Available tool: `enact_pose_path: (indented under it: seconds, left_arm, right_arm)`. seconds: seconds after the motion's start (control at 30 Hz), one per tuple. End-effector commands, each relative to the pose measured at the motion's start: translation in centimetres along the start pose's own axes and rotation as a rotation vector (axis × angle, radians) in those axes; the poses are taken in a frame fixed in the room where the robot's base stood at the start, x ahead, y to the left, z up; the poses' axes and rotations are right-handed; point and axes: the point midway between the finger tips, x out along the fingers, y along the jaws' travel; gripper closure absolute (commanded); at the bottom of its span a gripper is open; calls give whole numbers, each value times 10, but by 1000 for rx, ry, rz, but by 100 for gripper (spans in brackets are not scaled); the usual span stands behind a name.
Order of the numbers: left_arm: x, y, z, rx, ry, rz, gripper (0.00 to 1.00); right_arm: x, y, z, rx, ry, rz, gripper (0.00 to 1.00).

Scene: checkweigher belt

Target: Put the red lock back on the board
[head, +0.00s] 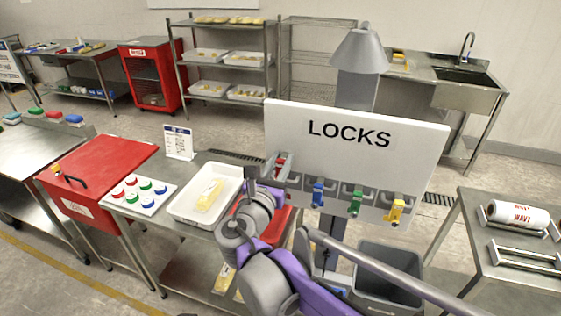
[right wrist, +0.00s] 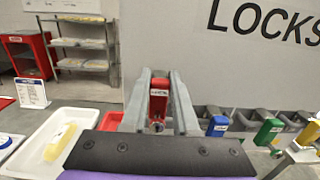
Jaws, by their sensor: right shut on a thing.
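The red lock (right wrist: 158,100) is upright between the two fingers of my right gripper (right wrist: 160,112), which is shut on it. In the head view the right gripper (head: 282,171) is at the lower left edge of the white LOCKS board (head: 400,163), with the red lock (head: 280,161) in front of the board. Whether the lock touches a hook there cannot be told. Blue (head: 318,194), green (head: 356,202) and yellow (head: 396,211) locks hang from grey hooks along the board's lower edge. My left gripper is not in view.
A white tray (head: 178,214) with a yellow pack stands on the steel table left of my arm, beside a plate of red, green and blue buttons (head: 118,205). A grey bin (head: 385,290) stands below the board. A table with rolls (head: 480,235) is at right.

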Motion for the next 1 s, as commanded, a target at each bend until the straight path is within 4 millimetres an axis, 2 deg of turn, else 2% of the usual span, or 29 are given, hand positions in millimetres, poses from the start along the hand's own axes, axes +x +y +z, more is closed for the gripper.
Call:
enact_pose_path:
  seconds: [1.0]
  left_arm:
    - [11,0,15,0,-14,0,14]
  right_arm:
    - [0,-1,-26,-1,0,0,100]
